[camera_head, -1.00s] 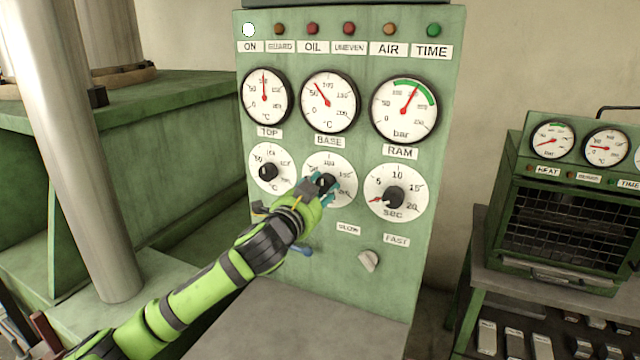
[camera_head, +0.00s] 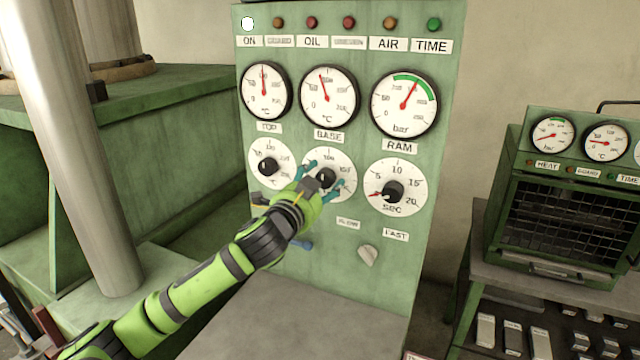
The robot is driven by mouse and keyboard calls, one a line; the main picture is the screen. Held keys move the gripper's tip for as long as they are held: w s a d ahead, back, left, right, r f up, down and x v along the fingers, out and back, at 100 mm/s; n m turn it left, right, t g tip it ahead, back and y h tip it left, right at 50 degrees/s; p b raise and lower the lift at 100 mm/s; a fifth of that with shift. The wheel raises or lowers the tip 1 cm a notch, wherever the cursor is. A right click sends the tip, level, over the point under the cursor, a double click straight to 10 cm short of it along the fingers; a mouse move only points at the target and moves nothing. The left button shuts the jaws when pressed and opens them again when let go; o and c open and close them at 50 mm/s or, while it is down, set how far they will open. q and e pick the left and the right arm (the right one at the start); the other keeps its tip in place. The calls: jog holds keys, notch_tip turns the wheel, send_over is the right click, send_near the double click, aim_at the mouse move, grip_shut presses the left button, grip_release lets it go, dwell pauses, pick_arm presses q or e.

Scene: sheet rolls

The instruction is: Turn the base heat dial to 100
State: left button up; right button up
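The base heat dial (camera_head: 344,163) is a white round scale with a black knob (camera_head: 327,176), under the BASE gauge (camera_head: 315,107) on the green panel. My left gripper (camera_head: 323,176) is in front of this dial, its teal fingers spread on either side of the knob. The fingers look apart from the knob, though contact is hard to judge. The gripper covers the lower left of the scale, and I cannot read the knob's pointer. The BASE gauge's red needle points up, slightly left of its 100 mark. My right gripper is not in view.
The TOP dial (camera_head: 258,178) stands close on the left and the seconds dial (camera_head: 410,173) close on the right. A grey ledge (camera_head: 290,320) juts out below the panel.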

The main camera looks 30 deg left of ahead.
pick_arm(q)
jog(key=shift+s, duration=0.1)
jog(key=shift+s+f, duration=0.1)
jog(key=shift+s, duration=0.25)
jog(key=s, duration=1.1)
jog(key=shift+d, duration=0.35)
jog(key=shift+s, duration=0.1)
